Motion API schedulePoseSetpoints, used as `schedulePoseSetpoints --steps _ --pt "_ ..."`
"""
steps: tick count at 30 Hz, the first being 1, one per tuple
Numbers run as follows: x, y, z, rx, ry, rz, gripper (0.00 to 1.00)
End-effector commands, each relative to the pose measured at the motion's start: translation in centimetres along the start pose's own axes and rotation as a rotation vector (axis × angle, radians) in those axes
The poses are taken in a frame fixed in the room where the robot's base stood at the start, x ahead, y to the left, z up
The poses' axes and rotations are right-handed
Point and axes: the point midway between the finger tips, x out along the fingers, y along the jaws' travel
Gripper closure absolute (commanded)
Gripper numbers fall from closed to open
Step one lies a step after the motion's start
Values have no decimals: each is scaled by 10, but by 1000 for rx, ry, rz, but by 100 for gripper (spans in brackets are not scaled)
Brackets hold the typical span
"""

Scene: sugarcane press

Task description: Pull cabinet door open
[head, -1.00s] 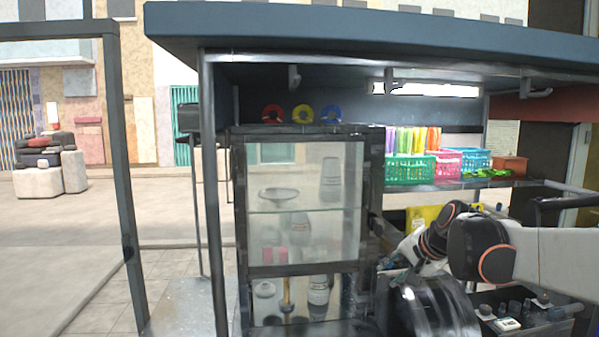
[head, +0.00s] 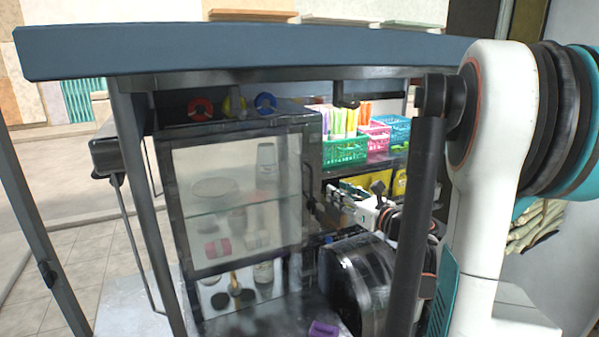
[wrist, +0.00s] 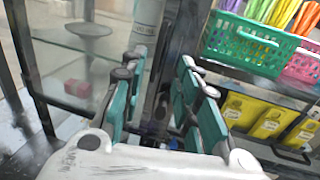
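The glass cabinet (head: 242,203) stands left of centre in the head view, with a dark-framed clear door and shelves behind it. Its door looks shut or nearly so; a small gap cannot be ruled out. A dark handle (head: 313,207) is on the door's right side. My gripper (head: 330,200) is at that right side, partly hidden by my arm. In the wrist view, my gripper's (wrist: 161,62) two teal fingers are spread, with dark upright parts of the cabinet edge between and beyond them. Contact with the handle cannot be told.
A green basket (head: 345,150) of colourful packets stands on a shelf to the right, above yellow packs (wrist: 268,122). A dark round drum (head: 360,285) sits below my gripper. A stall post (head: 150,210) stands left of the cabinet. A purple item (head: 323,328) lies in front.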

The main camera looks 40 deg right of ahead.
Motion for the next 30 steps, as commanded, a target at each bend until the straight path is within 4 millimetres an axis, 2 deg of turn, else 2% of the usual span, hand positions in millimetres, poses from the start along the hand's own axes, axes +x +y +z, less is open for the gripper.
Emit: schedulePoseSetpoints --steps 12,18,24,30 --pt "78 2 0 -5 2 5 71" --pt "111 2 0 -5 2 4 71" --pt "128 2 -1 -6 2 4 71" --pt "132 1 -1 -6 2 2 71"
